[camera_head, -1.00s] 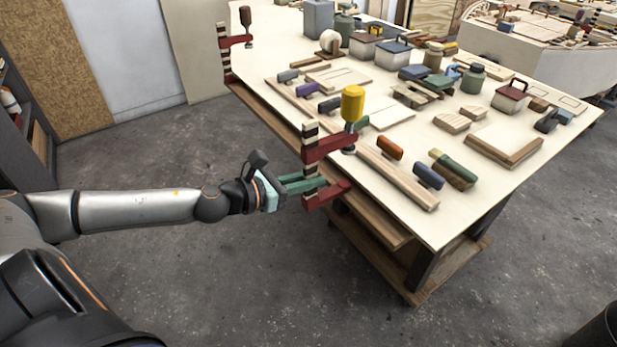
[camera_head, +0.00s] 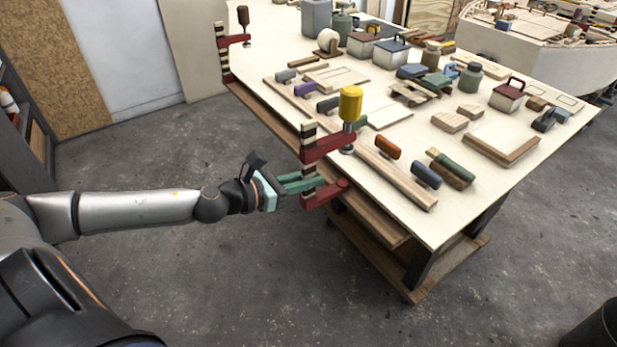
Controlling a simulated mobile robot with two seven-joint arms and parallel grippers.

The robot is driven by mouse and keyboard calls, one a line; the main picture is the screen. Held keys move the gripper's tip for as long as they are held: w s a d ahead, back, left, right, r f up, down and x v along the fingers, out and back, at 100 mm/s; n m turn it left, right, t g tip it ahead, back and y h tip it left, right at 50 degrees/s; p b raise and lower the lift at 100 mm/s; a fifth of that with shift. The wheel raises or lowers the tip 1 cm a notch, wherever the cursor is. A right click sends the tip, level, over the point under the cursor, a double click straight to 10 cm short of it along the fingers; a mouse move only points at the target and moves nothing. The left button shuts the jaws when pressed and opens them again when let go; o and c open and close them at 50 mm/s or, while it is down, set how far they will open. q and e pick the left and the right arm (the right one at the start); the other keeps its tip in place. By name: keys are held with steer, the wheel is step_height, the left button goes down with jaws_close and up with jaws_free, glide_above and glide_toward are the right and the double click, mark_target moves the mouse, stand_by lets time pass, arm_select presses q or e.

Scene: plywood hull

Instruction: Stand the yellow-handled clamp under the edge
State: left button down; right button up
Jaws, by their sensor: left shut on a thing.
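The yellow-handled clamp (camera_head: 328,146) stands upright at the near left edge of the workbench (camera_head: 455,205). Its yellow handle (camera_head: 350,104) points up above the bench top. Its upper red arm reaches over the top and its lower red arm sits below the edge, outside or under it; I cannot tell how far under. My left gripper (camera_head: 300,184) is shut on the clamp's striped bar, between the two red arms. I cannot see my right gripper.
A second red clamp (camera_head: 231,45) with a dark handle is on the bench's far left corner. A wooden strip (camera_head: 395,178) and several small handled tools lie near the yellow-handled clamp. A lower shelf (camera_head: 420,285) runs beneath the bench. The floor (camera_head: 220,285) beside it is clear.

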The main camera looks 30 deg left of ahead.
arm_select(q)
steer(key=shift+w+r, duration=0.1)
steer(key=shift+r, duration=0.05)
steer(key=shift+w+d+r+p, duration=0.1)
steer(key=shift+w+p, duration=0.15)
steer(key=shift+p, duration=0.1)
steer(key=shift+w+d+p, duration=0.35)
steer(key=shift+w+p, duration=0.35)
steer(key=shift+w, duration=0.1)
steer(key=shift+w+d+p, duration=0.35)
steer(key=shift+w+p, duration=0.35)
steer(key=shift+w, duration=0.25)
steer(key=shift+d, duration=0.1)
